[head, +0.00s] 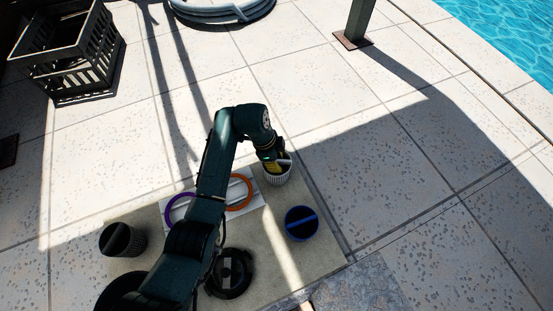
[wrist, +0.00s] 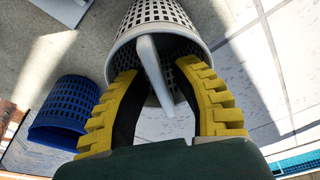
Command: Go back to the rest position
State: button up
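My gripper (head: 272,160) is low over the mat, at the mouth of a light grey perforated basket (head: 279,178). In the wrist view its two yellow-padded fingers (wrist: 158,80) are spread apart. The basket (wrist: 157,14) lies just past the fingertips, and its pale handle bar (wrist: 152,62) runs between the fingers with a gap on each side. The fingertips overlap the dark opening of the basket; I cannot tell how deep they reach or whether they touch its rim. The gripper holds nothing that I can see.
A blue basket (head: 301,223) stands close by at the right and a black basket (head: 117,240) at the left. Purple (head: 170,207) and orange (head: 249,194) rings lie on a white board. A black lidlike disc (head: 232,287) is near my arm. A slatted crate (head: 88,70) stands far left.

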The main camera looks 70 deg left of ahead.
jog(key=shift+c, duration=0.2)
grip_shut()
dwell(0.3)
jog(key=shift+w+p+v, duration=0.25)
jog(key=shift+p+v, duration=0.75)
jog(key=shift+w+p+v, duration=0.2)
jog(key=shift+p+v, duration=0.8)
jog(key=shift+v, duration=0.05)
jog(key=shift+d, duration=0.2)
